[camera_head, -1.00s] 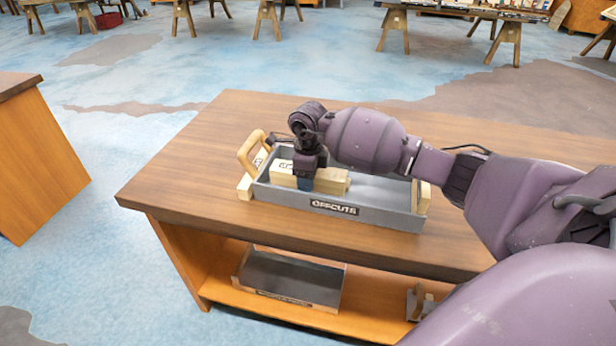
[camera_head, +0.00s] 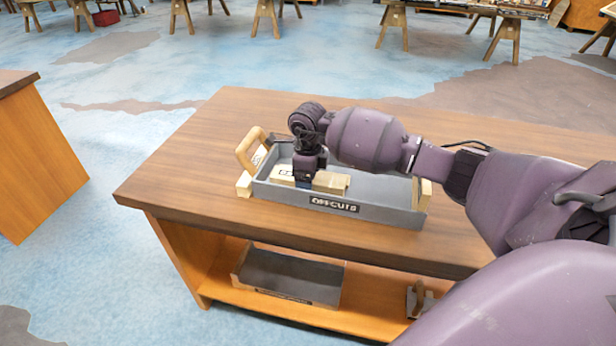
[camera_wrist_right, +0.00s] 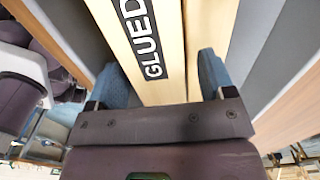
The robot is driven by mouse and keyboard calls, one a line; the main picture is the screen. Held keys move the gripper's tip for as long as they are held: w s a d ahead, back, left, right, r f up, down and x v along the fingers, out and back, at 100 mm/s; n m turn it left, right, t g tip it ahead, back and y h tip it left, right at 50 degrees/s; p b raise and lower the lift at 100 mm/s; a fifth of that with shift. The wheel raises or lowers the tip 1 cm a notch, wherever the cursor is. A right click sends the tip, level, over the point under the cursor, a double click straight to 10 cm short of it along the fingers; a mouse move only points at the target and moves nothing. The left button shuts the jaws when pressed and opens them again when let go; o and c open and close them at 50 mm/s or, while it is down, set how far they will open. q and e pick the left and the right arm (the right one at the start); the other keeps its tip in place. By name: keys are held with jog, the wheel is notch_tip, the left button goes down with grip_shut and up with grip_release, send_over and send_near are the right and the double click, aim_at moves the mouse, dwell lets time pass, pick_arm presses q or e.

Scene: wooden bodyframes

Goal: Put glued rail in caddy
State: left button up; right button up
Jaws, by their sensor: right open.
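The caddy (camera_head: 385,211) is a grey open tray with wooden end handles and an "OFFCUTS" label on its front. It sits on the workbench. The glued rail (camera_head: 333,182) is pale wood and lies low inside the caddy, toward its left end. In the right wrist view its "GLUED" label shows on one pale bar (camera_wrist_right: 132,40), with a plain pale bar (camera_wrist_right: 185,40) right beside it. My right gripper (camera_head: 304,184) points down over the rail. In the wrist view its blue fingers (camera_wrist_right: 163,82) are open, one on each side of the bars. My left gripper is not in view.
The workbench top (camera_head: 200,165) is clear around the caddy. A second dark tray (camera_head: 292,278) lies on the shelf below, with a small tool (camera_head: 418,298) to its right. Another bench (camera_head: 35,150) stands at the left, and sawhorses stand at the back.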

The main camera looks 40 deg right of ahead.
jog(key=shift+r, duration=0.1)
notch_tip(320, 180, up, 13)
jog(key=p, duration=0.1)
jog(key=shift+p, duration=0.35)
dwell(0.5)
